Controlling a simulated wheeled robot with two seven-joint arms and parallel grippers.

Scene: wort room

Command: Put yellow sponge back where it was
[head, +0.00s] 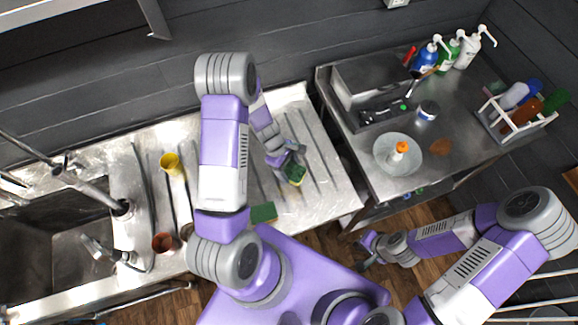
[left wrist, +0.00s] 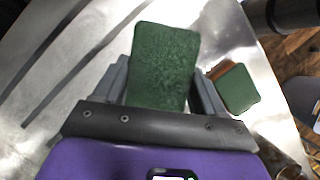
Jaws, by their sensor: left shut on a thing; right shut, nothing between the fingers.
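My left gripper (head: 291,165) is shut on a sponge (head: 296,175) over the ribbed metal drainboard. In the left wrist view the held sponge (left wrist: 163,68) shows its green scouring face between the two fingers (left wrist: 160,85); its other side is mostly hidden, so I cannot be sure of its yellow colour. A second sponge (head: 263,212), green on top with an orange-brown side, lies near the drainboard's front edge. It also shows in the left wrist view (left wrist: 238,89), right of the held one and apart from it. My right gripper (head: 370,247) is shut and empty, low beside the counter.
The drainboard (head: 335,182) is clear right of the left gripper. A yellow cup (head: 170,163) and a brown cup (head: 165,243) stand left, by the sink (head: 50,255). The right counter holds a plate (head: 388,163), pump bottles (head: 448,55) and a white rack (head: 510,122).

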